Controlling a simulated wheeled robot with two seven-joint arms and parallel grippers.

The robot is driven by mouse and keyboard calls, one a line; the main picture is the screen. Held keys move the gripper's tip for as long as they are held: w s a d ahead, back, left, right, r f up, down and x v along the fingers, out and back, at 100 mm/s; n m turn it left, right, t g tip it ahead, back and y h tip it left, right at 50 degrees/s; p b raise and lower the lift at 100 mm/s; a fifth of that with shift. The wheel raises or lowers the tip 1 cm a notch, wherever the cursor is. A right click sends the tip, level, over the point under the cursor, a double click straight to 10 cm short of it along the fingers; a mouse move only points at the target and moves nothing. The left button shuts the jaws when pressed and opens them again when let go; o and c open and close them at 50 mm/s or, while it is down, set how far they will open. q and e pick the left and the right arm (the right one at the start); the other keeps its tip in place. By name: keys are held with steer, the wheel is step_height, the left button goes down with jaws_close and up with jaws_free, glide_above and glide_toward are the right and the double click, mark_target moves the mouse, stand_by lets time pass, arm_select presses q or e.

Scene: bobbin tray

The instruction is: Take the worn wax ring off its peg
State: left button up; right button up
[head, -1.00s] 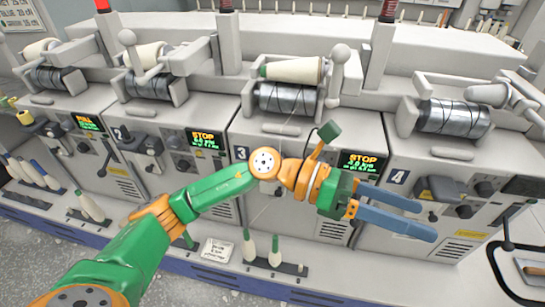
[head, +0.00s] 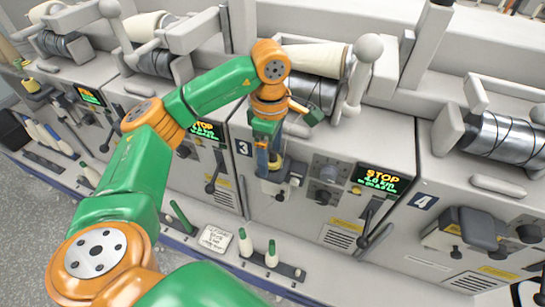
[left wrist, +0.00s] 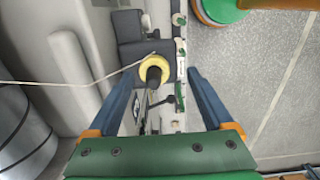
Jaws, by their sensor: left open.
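The wax ring (left wrist: 154,68) shows in the left wrist view as a pale yellow ring around a dark peg (left wrist: 153,77). The peg stands out from a dark block (left wrist: 128,52) on the machine front. My left gripper (left wrist: 164,72) is open, and its two blue fingers flank the ring in that view without visible contact. In the head view my left gripper (head: 266,166) points down in front of station 3, close to its dark block (head: 293,172). The ring is largely hidden there behind the gripper. My right gripper is not in view.
A pale thread (left wrist: 75,83) runs across to the ring area in the left wrist view. Station 3's bobbin and swing arm (head: 358,75) are just above my gripper. A lever (head: 370,225) stands to the right. Bobbin cones (head: 271,252) stand on a low shelf below.

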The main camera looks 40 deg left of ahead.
arm_select(q)
steer(key=shift+w+f, duration=0.2)
steer(key=shift+f, duration=0.25)
steer(key=shift+w+f, duration=0.1)
steer(key=shift+w, duration=0.2)
steer(key=shift+s, duration=0.15)
steer(key=c, duration=0.7)
jaws_close()
